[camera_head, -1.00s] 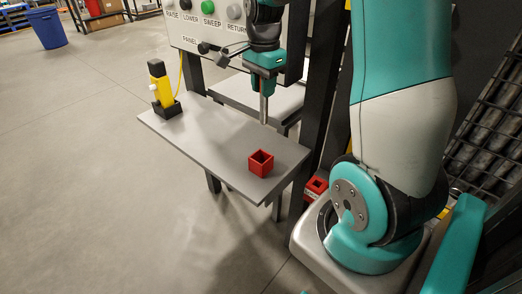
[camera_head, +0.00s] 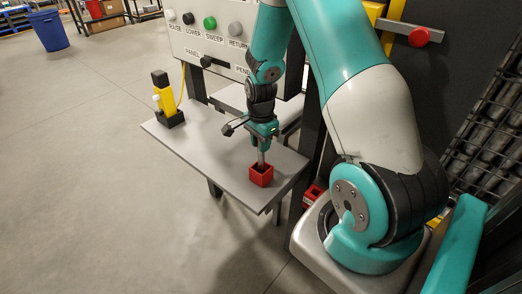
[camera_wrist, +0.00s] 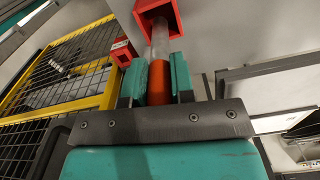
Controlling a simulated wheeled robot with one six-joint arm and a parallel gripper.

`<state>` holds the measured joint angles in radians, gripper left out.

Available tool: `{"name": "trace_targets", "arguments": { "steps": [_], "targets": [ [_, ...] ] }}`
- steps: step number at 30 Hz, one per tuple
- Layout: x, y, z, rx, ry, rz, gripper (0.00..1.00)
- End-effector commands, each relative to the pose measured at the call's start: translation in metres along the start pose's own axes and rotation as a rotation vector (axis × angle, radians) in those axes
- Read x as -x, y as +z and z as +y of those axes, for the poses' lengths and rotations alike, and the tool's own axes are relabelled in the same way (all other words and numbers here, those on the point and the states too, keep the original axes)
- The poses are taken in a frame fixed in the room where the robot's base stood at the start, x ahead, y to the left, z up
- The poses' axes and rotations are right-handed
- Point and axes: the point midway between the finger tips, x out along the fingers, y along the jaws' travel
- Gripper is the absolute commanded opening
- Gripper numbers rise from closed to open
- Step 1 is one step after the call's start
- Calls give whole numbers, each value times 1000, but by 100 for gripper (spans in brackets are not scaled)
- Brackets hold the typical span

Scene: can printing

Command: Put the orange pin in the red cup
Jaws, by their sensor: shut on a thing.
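My gripper (camera_head: 264,137) is shut on the orange pin, pointing down above the grey shelf's front right. In the wrist view, the orange part of the pin (camera_wrist: 160,88) sits between the teal fingers (camera_wrist: 160,78), and its silver end reaches toward the red cup (camera_wrist: 171,10). In the head view, the silver part of the pin (camera_head: 261,157) meets the open top of the red cup (camera_head: 261,177). The cup stands upright on the shelf. The pin tip seems to be in the cup's mouth; I cannot tell how deep.
The grey shelf (camera_head: 205,150) is mostly clear. A yellow and black device (camera_head: 166,99) stands at its far left. A button panel (camera_head: 215,35) rises behind. Another red box (camera_head: 312,194) is below, right of the shelf; it also shows in the wrist view (camera_wrist: 123,52).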

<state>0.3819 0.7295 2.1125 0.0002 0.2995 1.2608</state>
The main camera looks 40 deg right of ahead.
Motion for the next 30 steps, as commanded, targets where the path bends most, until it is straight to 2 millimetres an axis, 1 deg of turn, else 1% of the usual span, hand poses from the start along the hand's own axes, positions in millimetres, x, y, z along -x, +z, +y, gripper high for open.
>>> {"name": "trace_targets", "arguments": {
  "steps": [6,9,17,20,21,23,24,30],
  "targets": [
    [-29,0,1,0,4,-1,0],
    [-37,0,0,0,1,0,0],
    [-38,0,0,0,-1,0,0],
    [-42,0,0,0,0,0,0],
    [-42,0,0,0,0,0,25],
    [-41,0,0,0,0,0,39],
    [-41,0,0,0,0,0,48],
    [-41,0,0,0,0,0,48]
  ]
}}
